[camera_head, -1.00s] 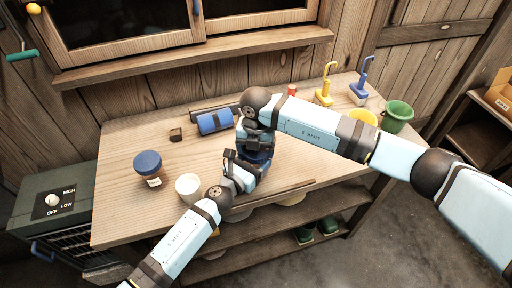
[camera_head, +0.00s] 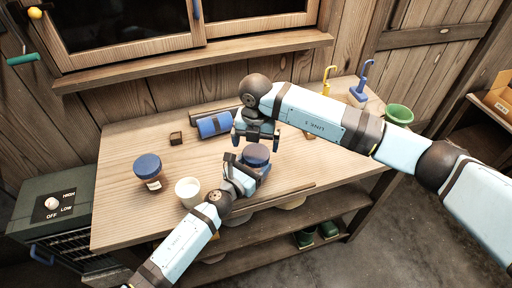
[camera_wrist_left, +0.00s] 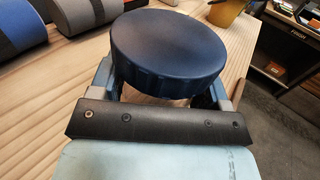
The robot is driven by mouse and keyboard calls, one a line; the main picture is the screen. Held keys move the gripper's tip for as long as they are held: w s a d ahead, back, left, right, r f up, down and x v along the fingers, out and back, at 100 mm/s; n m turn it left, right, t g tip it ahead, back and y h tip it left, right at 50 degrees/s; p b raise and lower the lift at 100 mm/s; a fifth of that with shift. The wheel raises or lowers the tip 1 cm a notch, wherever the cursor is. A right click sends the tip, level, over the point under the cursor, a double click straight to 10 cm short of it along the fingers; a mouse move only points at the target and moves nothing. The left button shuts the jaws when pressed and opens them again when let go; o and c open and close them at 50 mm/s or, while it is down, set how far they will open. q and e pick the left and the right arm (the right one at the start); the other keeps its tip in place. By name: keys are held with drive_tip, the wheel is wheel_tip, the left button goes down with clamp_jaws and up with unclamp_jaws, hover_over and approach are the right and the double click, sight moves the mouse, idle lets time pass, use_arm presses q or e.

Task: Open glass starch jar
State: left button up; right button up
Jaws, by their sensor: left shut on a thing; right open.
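A jar with a dark blue ribbed lid (camera_head: 257,154) is on the wooden workbench (camera_head: 125,215), near its front edge. In the left wrist view the lid (camera_wrist_left: 168,52) looks level and sits between the fingers, hiding the jar body. My left gripper (camera_head: 248,172) is shut on this jar from the front left. My right gripper (camera_head: 256,138) is open and empty just behind and above the lid, apart from it as far as I can tell. Another jar with a blue lid and a small label (camera_head: 148,171) stands at the left; I cannot read the label.
A white cup (camera_head: 188,191) stands close to my left forearm. A blue roll (camera_head: 214,124) and a small dark block (camera_head: 176,138) lie behind. A blue-handled brush (camera_head: 359,92) and a green pot (camera_head: 398,114) are at the back right. The left bench corner is clear.

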sight(256, 153)
wheel_tip(256, 153, up, 3)
drive_tip(key=shift+f+m, duration=0.2)
drive_tip(key=shift+m, duration=1)
drive_tip(key=shift+r+m, duration=0.25)
drive_tip(key=shift+m, duration=0.05)
wheel_tip(256, 153, down, 8)
drive_tip(key=shift+r, duration=0.2)
drive_tip(key=shift+c, duration=0.5)
drive_tip(key=c, duration=0.8)
drive_tip(key=shift+n, duration=1.5)
drive_tip(key=o, duration=0.9)
